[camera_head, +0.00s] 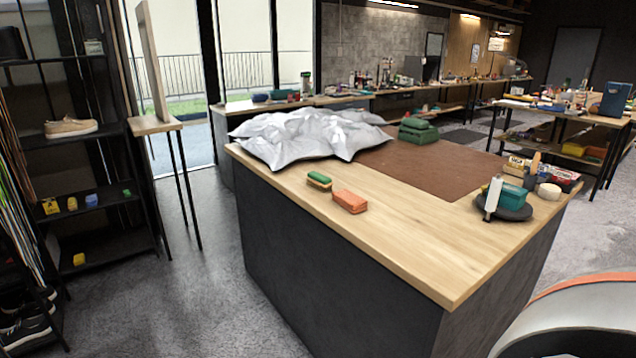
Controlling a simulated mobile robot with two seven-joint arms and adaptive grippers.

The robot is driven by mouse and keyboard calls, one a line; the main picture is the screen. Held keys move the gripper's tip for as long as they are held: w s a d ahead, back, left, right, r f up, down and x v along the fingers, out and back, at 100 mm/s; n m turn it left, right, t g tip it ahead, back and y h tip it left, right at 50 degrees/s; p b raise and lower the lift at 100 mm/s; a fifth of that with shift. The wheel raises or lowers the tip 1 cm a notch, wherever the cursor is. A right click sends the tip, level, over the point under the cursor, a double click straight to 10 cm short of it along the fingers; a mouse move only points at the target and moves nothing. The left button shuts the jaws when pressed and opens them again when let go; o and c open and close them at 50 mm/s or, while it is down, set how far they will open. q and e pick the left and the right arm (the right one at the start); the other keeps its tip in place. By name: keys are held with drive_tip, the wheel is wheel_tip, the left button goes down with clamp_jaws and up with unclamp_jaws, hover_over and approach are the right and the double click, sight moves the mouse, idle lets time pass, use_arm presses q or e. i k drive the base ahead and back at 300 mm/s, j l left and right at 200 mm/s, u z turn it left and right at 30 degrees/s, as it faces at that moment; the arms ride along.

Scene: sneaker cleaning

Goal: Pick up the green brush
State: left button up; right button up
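The green brush (319,180) lies on the near left edge of the wooden worktable (420,255). It has a green top over a tan lower part. An orange brush or block (350,201) lies just to its right, with a small gap between them. Neither of my grippers shows in the head view. Nothing is touching the green brush.
A crumpled silver sheet (305,135) covers the table's far left part. Folded green cloths (418,131) lie behind a brown mat (430,165). A dark round tray (508,211) with supplies stands at the right. Bare wood surrounds the brush's near side. A shelf (95,207) stands left.

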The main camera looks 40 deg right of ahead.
sight(323, 184)
drive_tip(key=z, duration=0.45)
drive_tip(key=i+j+z, duration=0.1)
drive_tip(key=z, duration=0.25)
drive_tip(key=i+j+z, duration=0.15)
drive_tip(key=i+z, duration=0.2)
drive_tip(key=i+j+z, duration=0.1)
drive_tip(key=z, duration=0.3)
drive_tip(key=i+j+z, duration=0.1)
drive_tip(key=j, duration=0.2)
drive_tip(key=i+j+z, duration=0.1)
drive_tip(key=j, duration=0.25)
drive_tip(key=i+j+z, duration=0.1)
drive_tip(key=i+j, duration=0.15)
